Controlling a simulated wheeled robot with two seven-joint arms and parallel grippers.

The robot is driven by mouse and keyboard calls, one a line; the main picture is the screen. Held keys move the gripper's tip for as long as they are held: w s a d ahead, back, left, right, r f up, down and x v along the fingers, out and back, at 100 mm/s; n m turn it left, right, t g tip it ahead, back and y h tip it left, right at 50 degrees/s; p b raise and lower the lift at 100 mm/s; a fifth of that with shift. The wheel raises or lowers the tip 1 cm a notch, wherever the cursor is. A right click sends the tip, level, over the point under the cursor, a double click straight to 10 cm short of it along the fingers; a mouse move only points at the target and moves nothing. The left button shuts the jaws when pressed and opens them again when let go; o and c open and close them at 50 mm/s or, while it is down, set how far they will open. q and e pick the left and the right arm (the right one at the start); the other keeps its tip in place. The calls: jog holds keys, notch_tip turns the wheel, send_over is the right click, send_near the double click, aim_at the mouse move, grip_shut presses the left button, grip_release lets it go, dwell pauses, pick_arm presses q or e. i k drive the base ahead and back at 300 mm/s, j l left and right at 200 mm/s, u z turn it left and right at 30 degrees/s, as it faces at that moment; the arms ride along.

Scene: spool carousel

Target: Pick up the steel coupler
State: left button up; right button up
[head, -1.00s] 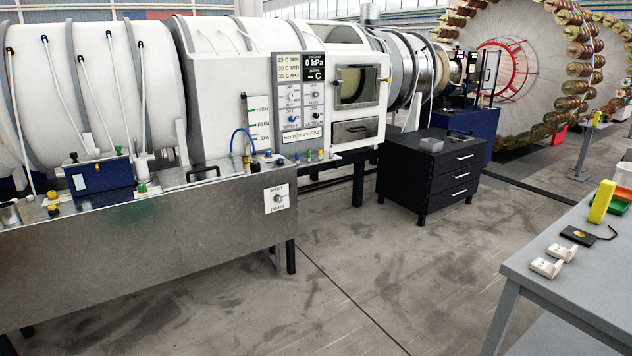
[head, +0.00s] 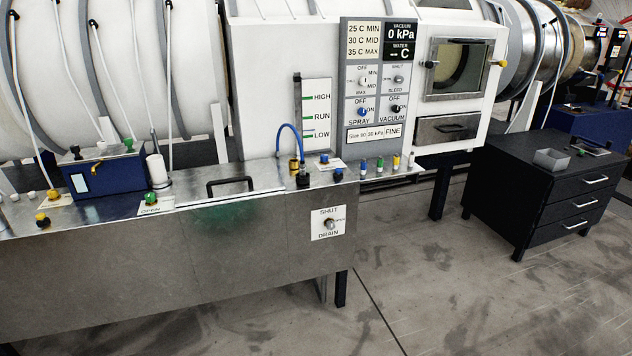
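I cannot make out a steel coupler for certain in the head view. A small grey open tray (head: 552,160) sits on top of the black drawer cabinet (head: 535,195) at the right. Its contents are too small to tell. A dark flat item (head: 590,147) lies behind it on the cabinet top. On the steel tank's top, a blue hose (head: 288,128) arcs down near a brass fitting (head: 294,165) and a dark fitting (head: 303,181). Neither of my grippers is in view.
The steel tank (head: 190,265) fills the left front, with a blue box (head: 105,172) and small coloured knobs on top. A control panel (head: 378,85) and a windowed chamber (head: 458,68) stand behind. The concrete floor (head: 450,300) is open in front of the cabinet.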

aim_at(302, 169)
jog(key=i+z, duration=0.15)
jog(key=i+j+z, duration=0.85)
jog(key=k+j, duration=0.05)
jog(key=j, duration=0.05)
